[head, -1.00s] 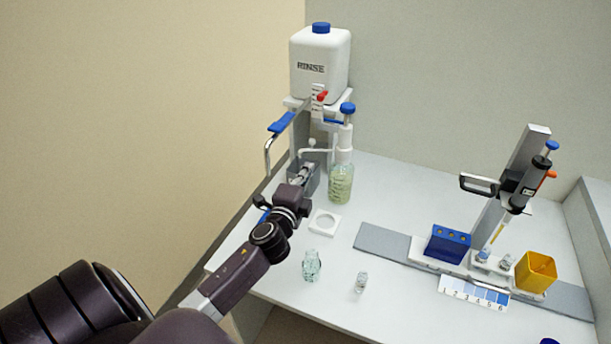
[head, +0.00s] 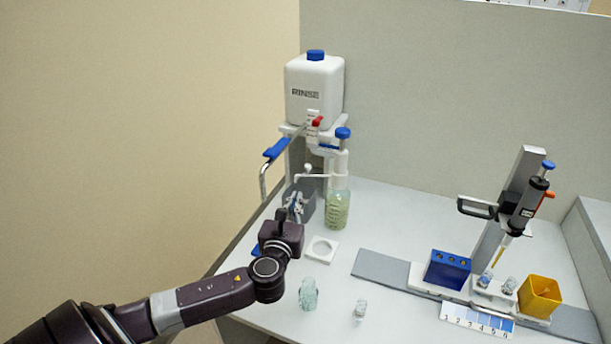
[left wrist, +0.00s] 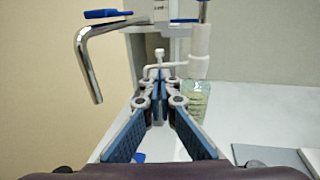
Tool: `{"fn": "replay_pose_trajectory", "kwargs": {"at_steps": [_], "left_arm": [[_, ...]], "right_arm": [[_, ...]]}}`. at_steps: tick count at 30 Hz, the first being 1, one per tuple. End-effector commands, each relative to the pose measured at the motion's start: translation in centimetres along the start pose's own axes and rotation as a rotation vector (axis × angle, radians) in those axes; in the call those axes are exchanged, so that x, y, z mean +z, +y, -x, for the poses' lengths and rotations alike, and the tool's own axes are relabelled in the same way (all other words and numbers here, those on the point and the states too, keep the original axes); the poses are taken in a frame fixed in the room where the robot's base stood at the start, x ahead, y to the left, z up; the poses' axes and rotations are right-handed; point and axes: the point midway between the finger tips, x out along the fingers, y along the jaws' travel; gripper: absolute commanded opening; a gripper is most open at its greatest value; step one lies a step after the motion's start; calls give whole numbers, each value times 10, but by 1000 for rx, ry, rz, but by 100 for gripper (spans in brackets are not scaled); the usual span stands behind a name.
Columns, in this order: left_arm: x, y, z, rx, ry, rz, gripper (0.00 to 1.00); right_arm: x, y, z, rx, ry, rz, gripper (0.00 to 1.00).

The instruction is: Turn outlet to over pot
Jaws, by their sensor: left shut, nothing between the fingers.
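A bent chrome outlet pipe with a blue handle (head: 276,151) hangs at the left of the white RINSE tank (head: 314,90); its pipe (left wrist: 88,62) is at the upper left in the left wrist view. A bottle (head: 338,208) with pale green liquid carries a white pump whose thin spout (head: 313,176) points left. A small clear glass pot (head: 308,294) stands on the near bench. My left gripper (head: 296,204) is shut and empty by the grey box, below the spout; its fingertips (left wrist: 160,88) show left of the bottle. My right gripper is out of view.
A grey open box (head: 308,206) stands left of the bottle, partly behind my fingers. A white square ring holder (head: 322,249) lies empty near my wrist. A small vial (head: 360,309), blue rack (head: 447,269), yellow bin (head: 540,296) and pipette stand are to the right.

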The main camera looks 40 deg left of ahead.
Motion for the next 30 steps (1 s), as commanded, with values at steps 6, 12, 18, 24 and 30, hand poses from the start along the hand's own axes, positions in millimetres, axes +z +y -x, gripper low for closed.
{"fn": "replay_pose_trajectory", "kwargs": {"at_steps": [6, 12, 18, 24, 30], "left_arm": [[2, 1, -21, 4, -1, -10, 0], [2, 1, -57, 4, -1, -8, 0], [1, 0, -90, 3, 0, -6, 0], [1, 0, -118, 2, 0, -6, 0], [0, 0, -134, 2, 1, -6, 0]], "right_arm": [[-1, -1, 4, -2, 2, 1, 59], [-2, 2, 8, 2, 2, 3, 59], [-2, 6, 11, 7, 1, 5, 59], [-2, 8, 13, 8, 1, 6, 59], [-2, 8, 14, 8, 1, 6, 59]]}}
